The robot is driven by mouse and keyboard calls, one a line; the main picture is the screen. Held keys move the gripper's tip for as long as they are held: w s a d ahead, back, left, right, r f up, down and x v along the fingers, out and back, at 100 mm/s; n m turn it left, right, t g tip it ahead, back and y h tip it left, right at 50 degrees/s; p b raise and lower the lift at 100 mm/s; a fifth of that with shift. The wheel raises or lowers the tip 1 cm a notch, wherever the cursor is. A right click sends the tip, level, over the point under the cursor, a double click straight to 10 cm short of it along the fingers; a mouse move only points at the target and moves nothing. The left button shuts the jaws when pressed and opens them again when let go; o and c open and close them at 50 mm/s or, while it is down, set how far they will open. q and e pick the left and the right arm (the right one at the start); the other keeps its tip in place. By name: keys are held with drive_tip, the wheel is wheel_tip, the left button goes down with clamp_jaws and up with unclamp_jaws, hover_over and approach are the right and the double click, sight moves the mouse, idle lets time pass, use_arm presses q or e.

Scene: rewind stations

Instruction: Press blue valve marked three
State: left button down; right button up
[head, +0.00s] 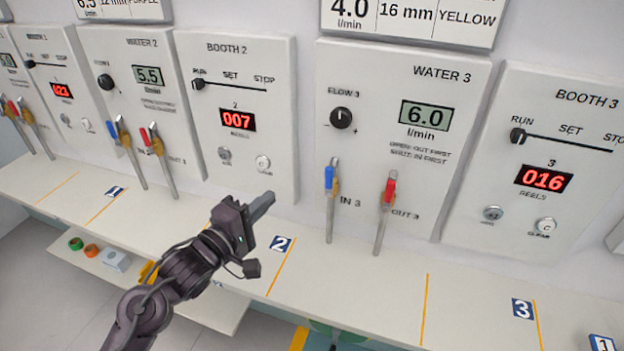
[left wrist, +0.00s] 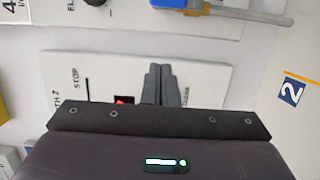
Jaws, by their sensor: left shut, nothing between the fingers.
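The blue valve marked IN 3 (head: 329,178) is on the Water 3 panel (head: 375,90), above a grey pipe that runs down to the ledge. A blue-handled valve (left wrist: 180,5) also shows at the top edge of the left wrist view, partly cut off. My left gripper (head: 262,203) is shut and empty. It is in front of the lower part of the Booth 2 panel, left of the blue valve and apart from it. Its closed fingers show in the left wrist view (left wrist: 161,85). My right gripper is not in view.
The red valve OUT 3 (head: 390,188) is just right of the blue one. Left are Water 2's blue valve (head: 112,129) and red valve (head: 146,136). The Booth 3 panel (head: 550,210) is at right. The white ledge (head: 390,285) is mostly clear.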

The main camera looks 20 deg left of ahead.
sight(329, 183)
use_arm(q)
drive_tip(key=w+d+p, duration=0.4)
drive_tip(key=w+d, duration=0.2)
drive_tip(key=w, duration=0.3)
drive_tip(key=shift+w+d, duration=0.25)
drive_tip(key=shift+d, duration=0.15)
drive_tip(key=shift+f, duration=0.1)
drive_tip(key=shift+w, duration=0.15)
